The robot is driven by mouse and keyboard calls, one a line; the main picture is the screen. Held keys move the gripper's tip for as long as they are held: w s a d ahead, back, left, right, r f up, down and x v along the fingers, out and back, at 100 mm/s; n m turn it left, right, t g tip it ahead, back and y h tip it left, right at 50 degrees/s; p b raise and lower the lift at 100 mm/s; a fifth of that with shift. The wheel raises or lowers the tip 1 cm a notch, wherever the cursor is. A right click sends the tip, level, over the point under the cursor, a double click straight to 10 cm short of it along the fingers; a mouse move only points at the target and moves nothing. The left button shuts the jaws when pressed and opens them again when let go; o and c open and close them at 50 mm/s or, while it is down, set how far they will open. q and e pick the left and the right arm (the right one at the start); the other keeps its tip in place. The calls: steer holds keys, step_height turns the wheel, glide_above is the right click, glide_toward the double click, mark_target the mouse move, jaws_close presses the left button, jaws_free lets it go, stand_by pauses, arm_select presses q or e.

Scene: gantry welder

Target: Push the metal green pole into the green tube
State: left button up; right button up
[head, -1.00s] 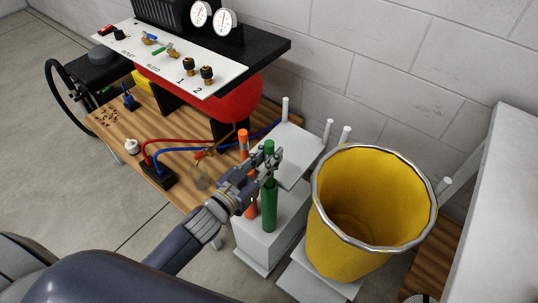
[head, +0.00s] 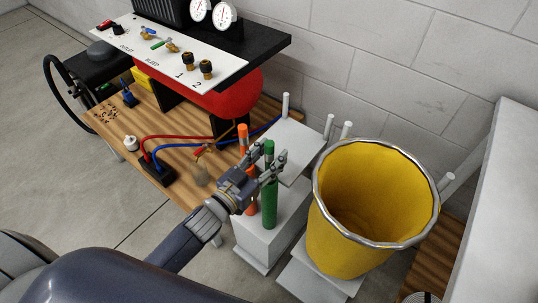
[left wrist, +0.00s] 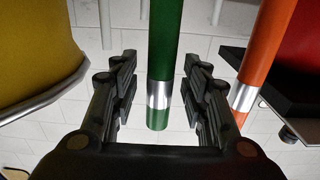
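The green pole (head: 269,148) stands upright with its lower end in the upright green tube (head: 269,207) on a light grey block. In the left wrist view, a short silver band (left wrist: 159,94) shows between the green tube (left wrist: 165,40) and the pole's green end (left wrist: 157,119). My left gripper (head: 275,169) is open, with its fingers on either side of the pole near the tube's top. The left wrist view shows a gap between each finger and the pole, with the gripper (left wrist: 160,88) empty. My right gripper is not in view.
An orange pole (head: 243,133) in an orange tube stands close to the left of the green one. A yellow bucket (head: 330,235) with a metal rim stands close on the right. A wooden bench (head: 125,130) with cables and a red tank (head: 235,97) lies to the left.

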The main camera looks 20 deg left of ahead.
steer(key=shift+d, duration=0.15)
arm_select(q)
steer(key=shift+f, duration=0.1)
steer(key=shift+s, duration=0.15)
steer(key=v, duration=0.7)
steer(key=shift+s+a, duration=0.15)
steer(key=shift+s, duration=0.15)
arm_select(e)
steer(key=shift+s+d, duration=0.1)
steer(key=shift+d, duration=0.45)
arm_select(q)
steer(key=shift+w, duration=0.15)
steer(key=x, duration=0.7)
steer(key=shift+w, duration=0.25)
steer(key=shift+w+d+r+p, duration=0.15)
steer(key=shift+d+r+p, duration=0.05)
steer(key=shift+r+p, duration=0.15)
steer(key=shift+r, duration=0.35)
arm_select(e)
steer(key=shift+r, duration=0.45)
